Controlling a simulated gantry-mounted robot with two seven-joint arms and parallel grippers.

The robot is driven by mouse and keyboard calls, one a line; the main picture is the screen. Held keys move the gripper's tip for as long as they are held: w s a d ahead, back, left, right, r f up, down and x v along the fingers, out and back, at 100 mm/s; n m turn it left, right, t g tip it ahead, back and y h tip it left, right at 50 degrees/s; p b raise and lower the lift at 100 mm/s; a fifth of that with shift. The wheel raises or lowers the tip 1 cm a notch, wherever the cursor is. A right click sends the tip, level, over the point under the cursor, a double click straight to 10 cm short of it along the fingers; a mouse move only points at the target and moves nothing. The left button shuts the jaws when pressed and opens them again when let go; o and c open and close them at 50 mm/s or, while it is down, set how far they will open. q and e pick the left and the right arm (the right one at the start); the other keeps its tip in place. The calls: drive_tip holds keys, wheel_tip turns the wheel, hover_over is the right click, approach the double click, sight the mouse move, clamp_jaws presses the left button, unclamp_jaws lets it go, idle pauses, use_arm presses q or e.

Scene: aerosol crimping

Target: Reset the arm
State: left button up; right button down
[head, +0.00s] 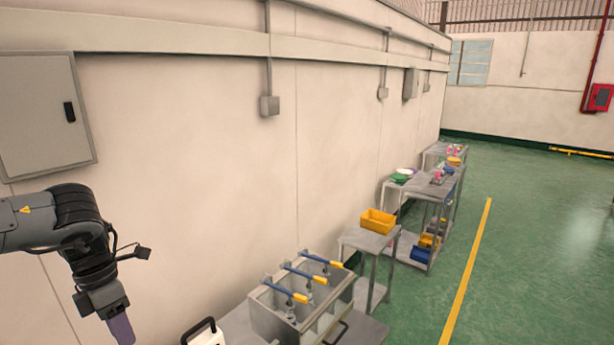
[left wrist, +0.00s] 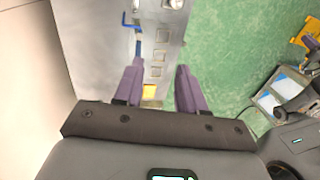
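My left arm comes in from the left in the head view, in front of the wall. Its gripper (head: 121,328) points down near the bottom edge, and its purple fingers look like one block there. In the left wrist view my left gripper (left wrist: 160,68) has its two purple fingers apart, with nothing between them. Below them is a grey metal surface with square cut-outs (left wrist: 158,58). My right arm and its gripper do not show in the head view.
A grey metal fixture (head: 272,318) with several blue, yellow-tipped levers stands at bottom centre. A white handled object (head: 205,334) is left of it, cut by the frame. Beyond are a yellow bin (head: 378,221) on a side table and further carts. The green floor (head: 530,260) at right is clear.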

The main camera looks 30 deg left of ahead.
use_arm(q)
drive_tip(key=s+d+f+n+h+p, duration=0.15)
drive_tip(key=s+d+f+h, duration=0.25)
drive_tip(key=d+f, duration=0.55)
drive_tip(key=s+d+f+h+p, duration=0.2)
drive_tip(key=s+d+f+h, duration=0.25)
drive_tip(key=d+f, duration=0.5)
drive_tip(key=d+f+n+t+h+p, duration=0.1)
drive_tip(key=d+f+n+t+h, duration=0.3)
drive_tip(key=d, duration=0.6)
drive_tip(key=w+d+r+n+t+y+p, duration=0.25)
drive_tip(key=w+d+n+t+y, duration=0.55)
drive_tip(key=n, duration=0.4)
drive_tip(key=s+a+f+n+g+y, duration=0.1)
drive_tip(key=s+a+n+g+y, duration=0.5)
drive_tip(key=n, duration=1.3)
drive_tip(key=s+a+g, duration=0.1)
drive_tip(key=s+g, duration=0.1)
drive_tip(key=s, duration=0.1)
drive_tip(key=shift+s+a, duration=0.25)
drive_tip(key=shift+a, duration=0.15)
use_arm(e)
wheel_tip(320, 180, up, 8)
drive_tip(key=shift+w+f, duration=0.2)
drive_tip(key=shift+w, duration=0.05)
use_arm(q)
drive_tip(key=shift+f+y, duration=0.1)
drive_tip(key=shift+y, duration=0.15)
